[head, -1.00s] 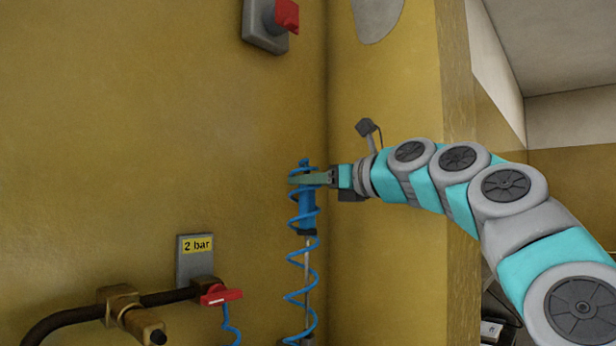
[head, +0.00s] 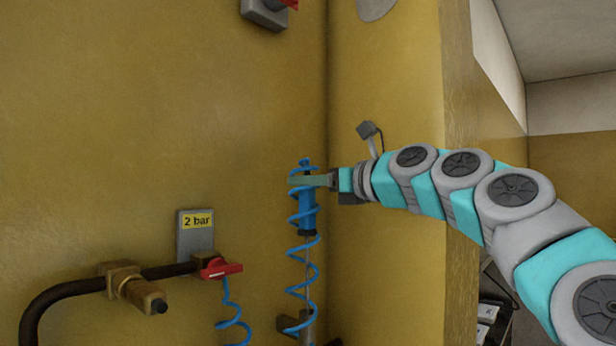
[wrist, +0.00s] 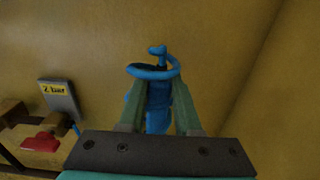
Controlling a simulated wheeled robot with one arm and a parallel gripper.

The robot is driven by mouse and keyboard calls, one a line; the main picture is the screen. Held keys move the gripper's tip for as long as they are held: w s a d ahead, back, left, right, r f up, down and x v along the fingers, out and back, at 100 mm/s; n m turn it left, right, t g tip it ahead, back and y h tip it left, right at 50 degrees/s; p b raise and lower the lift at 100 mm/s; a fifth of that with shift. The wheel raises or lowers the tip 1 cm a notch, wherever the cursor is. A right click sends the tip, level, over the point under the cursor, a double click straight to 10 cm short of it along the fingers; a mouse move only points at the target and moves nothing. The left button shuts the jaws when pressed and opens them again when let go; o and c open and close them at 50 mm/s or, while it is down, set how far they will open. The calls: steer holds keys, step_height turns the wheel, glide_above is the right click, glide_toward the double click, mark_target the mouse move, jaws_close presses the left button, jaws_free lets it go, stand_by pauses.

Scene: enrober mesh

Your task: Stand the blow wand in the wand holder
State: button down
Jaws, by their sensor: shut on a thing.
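The blow wand (head: 307,218) has a blue handle and a thin grey tube pointing down, with a blue coiled hose around it. My gripper (head: 307,181) is shut on the upper part of the blue handle and holds the wand upright near the wall corner. The wrist view shows the blue wand (wrist: 157,118) between the two green fingers (wrist: 158,100). At the bottom of the head view, a grey and dark fitting (head: 305,327), perhaps the wand holder, shows around the wand's lower end. I cannot tell whether the tube is inside it.
A red-handled valve (head: 220,267) on a dark pipe (head: 75,287) with a brass fitting (head: 135,286) is on the wall at lower left, under a "2 bar" sign (head: 195,231). A grey box with a red switch (head: 265,12) is above. The wall between is bare.

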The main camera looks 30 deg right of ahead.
mark_target(308, 253)
steer(key=shift+f+b, duration=0.35)
steer(key=shift+f, duration=1.2)
steer(key=shift+f+b, duration=1.9)
steer(key=shift+f, duration=3.3)
steer(key=c, duration=0.5)
jaws_free()
steer(key=shift+v, duration=3.95)
